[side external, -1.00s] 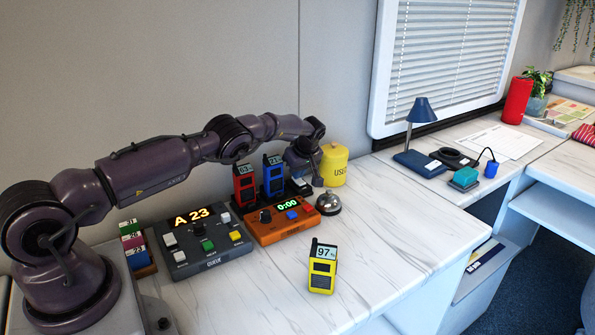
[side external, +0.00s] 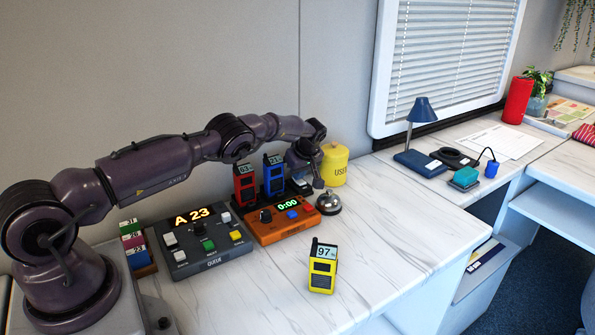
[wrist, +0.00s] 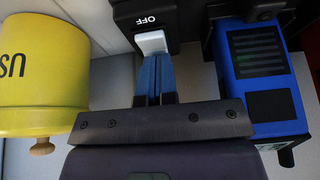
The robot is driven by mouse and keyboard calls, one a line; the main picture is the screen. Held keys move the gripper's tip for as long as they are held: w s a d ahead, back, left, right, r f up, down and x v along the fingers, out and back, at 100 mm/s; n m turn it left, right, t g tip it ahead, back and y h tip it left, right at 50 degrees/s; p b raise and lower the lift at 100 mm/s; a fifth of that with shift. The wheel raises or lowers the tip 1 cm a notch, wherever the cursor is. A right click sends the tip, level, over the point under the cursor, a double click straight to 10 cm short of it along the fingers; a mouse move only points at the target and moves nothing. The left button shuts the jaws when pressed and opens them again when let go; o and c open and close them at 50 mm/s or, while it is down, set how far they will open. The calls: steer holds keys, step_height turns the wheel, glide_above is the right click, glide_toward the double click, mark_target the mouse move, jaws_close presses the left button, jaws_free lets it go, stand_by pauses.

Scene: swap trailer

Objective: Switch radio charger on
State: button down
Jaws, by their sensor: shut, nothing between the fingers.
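The blue radio (wrist: 262,80) is just right of the fingers. In the side view my gripper hangs over the charger's right end, partly hiding it.
A yellow canister (side external: 334,166) stands close right of my gripper. In front are a silver bell (side external: 329,203), an orange timer box (side external: 282,228) and a grey queue console (side external: 203,243). A yellow radio (side external: 322,269) reading 97% stands on the open white desk (side external: 385,230).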

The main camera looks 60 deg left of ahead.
steer(key=shift+d+f, duration=0.4)
steer(key=shift+d, duration=0.25)
steer(key=a+v, duration=0.1)
steer(key=v, duration=1.3)
steer(key=shift+r, duration=0.5)
steer(key=shift+a+r, duration=0.2)
steer(key=shift+a, duration=0.3)
steer(key=x, duration=1.4)
steer(key=shift+d+f, duration=0.1)
steer(key=shift+d, duration=0.05)
